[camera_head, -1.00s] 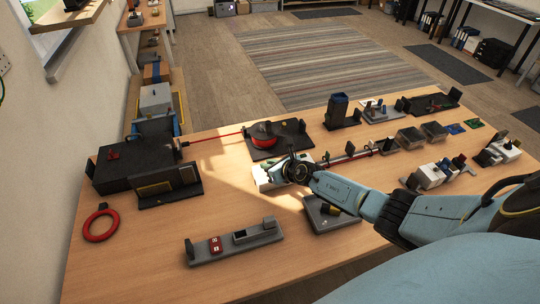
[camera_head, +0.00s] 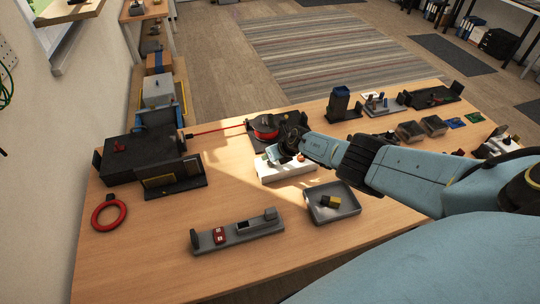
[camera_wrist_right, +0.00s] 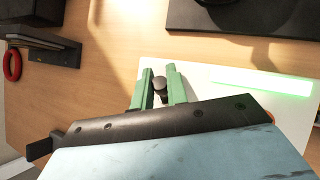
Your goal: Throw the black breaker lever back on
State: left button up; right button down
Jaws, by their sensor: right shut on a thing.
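The breaker is a low white box (camera_head: 287,171) on the table in the head view, partly under my right gripper. My right gripper (camera_head: 280,149) is at the box's far left part. In the right wrist view, the green fingers of my right gripper (camera_wrist_right: 159,88) are shut on the rounded black breaker lever (camera_wrist_right: 158,82), with its end showing between them. The white breaker face (camera_wrist_right: 215,82) lies below, with a glowing green strip (camera_wrist_right: 262,87). The lever's base and tilt are hidden. My left gripper is not in view.
A red reel (camera_head: 265,128) on a black base stands just behind. A grey tray (camera_head: 345,211) holds a yellow-and-black piece in front. A grey rail (camera_head: 237,232) with a red block lies nearer. A black box (camera_head: 139,160) and red ring (camera_head: 109,213) are left.

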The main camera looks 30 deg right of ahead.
dwell(0.4)
jog(key=c, duration=1.4)
grip_release()
jog(key=shift+p+v, duration=3.95)
jog(key=shift+v, duration=2.7)
